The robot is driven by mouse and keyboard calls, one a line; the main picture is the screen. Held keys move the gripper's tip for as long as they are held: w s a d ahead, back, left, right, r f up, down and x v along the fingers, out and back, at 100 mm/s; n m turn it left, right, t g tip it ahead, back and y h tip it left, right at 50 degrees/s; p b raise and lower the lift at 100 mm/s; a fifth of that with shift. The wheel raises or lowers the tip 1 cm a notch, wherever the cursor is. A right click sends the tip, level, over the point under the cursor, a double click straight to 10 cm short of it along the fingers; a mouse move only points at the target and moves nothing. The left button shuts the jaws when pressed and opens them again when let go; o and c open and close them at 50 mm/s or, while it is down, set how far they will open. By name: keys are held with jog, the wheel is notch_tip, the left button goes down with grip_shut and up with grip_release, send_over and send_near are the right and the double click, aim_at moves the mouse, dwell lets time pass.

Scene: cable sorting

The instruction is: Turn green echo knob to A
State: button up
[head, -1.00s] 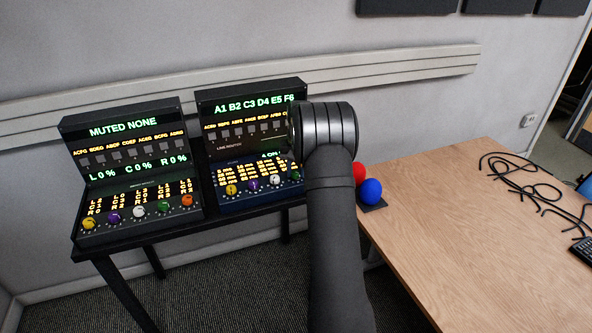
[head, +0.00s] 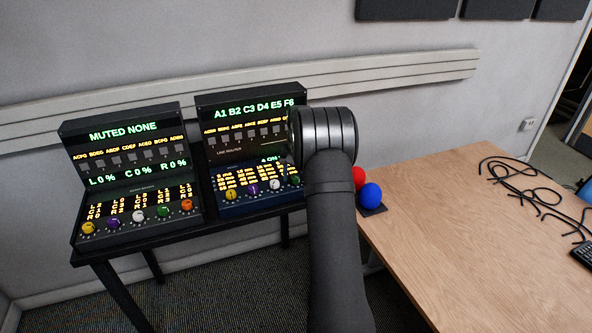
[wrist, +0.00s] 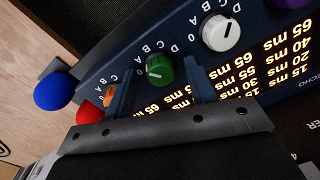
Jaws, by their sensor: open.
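The green echo knob (wrist: 159,69) sits on the blue echo panel (wrist: 90,62) in the wrist view, between the white and orange knobs. It also shows in the head view (head: 294,180), right beside my arm. A pale mark shows on its left side in the wrist view, with letters A to D around it; I cannot tell exactly which letter it points at. My gripper (wrist: 160,84) is open, with one finger on each side of the green knob in the wrist view. I cannot tell whether the fingers touch it. My arm hides the right end of the panel in the head view.
An orange knob (wrist: 108,92) is close beside one finger, and a white knob (wrist: 221,33) is on the other side. A red ball (head: 359,177) and a blue ball (head: 371,194) stand at the wooden table's (head: 460,220) edge. Another console (head: 130,185) stands left.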

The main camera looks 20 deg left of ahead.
notch_tip(320, 180, up, 17)
jog(key=shift+w+d+r, duration=0.2)
jog(key=shift+d, duration=0.25)
jog(key=shift+f, duration=0.1)
dwell(0.3)
jog(key=f, duration=1.1)
jog(key=a+f, duration=0.1)
jog(key=f, duration=0.5)
jog(key=shift+s+f, duration=0.15)
jog(key=shift+s, duration=0.05)
jog(key=shift+f, duration=0.15)
jog(key=shift+n, duration=0.7)
jog(key=n, duration=0.5)
jog(key=shift+w+n, duration=0.1)
jog(key=shift+n, duration=0.2)
notch_tip(320, 180, up, 14)
jog(key=shift+w+d+f, duration=0.2)
jog(key=shift+w+f, duration=0.05)
jog(key=shift+w, duration=0.05)
dwell(0.7)
dwell(1.3)
